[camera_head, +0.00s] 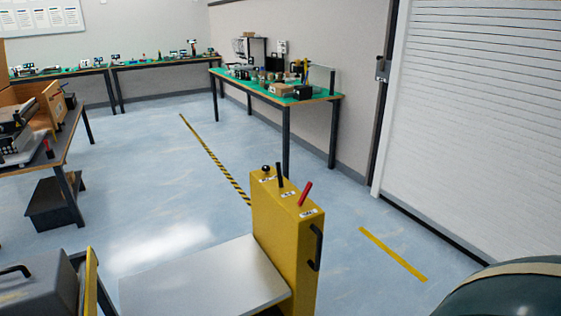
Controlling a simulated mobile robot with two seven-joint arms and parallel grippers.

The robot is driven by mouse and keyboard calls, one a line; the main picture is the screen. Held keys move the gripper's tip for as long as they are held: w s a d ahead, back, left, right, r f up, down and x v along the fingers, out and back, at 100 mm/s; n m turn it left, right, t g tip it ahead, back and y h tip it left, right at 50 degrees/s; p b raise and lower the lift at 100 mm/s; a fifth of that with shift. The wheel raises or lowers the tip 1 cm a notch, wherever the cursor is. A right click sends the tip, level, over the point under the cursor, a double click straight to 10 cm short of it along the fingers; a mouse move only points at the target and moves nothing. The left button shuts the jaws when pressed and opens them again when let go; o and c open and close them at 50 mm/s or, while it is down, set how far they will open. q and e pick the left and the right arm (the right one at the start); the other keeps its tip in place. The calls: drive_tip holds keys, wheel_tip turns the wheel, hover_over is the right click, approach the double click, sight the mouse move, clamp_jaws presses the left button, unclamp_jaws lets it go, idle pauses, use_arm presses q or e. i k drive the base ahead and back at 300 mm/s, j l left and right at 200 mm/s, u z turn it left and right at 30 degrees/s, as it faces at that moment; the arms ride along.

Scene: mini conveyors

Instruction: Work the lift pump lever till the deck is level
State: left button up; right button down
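The lift has a yellow upright housing (283,240) at the bottom centre. A flat grey metal deck (200,277) extends from its left side and is cut off by the lower edge of the view. On top of the housing stand a short black ball knob (265,168), a black lever (280,176) and a red lever (305,194) that leans right. Small white labels sit beside them, too small to read, so I cannot tell which is the pump lever. I cannot tell whether the deck is level. Neither gripper shows.
A black handle (318,247) sticks out from the housing's side. A grey case (38,283) stands at bottom left. A cluttered workbench (70,150) is at left, a green-topped bench (325,98) behind. A large rounded dark green form fills the bottom right corner. Blue floor between is clear.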

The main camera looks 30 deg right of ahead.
sight(279, 178)
drive_tip(key=i+l+u, duration=0.25)
drive_tip(key=l, duration=0.85)
drive_tip(key=l+u, duration=0.25)
drive_tip(key=l, duration=0.9)
drive_tip(key=l+u, duration=0.25)
drive_tip(key=l, duration=0.9)
drive_tip(key=k+l+u, duration=0.1)
drive_tip(key=l+u, duration=0.15)
drive_tip(key=l, duration=0.9)
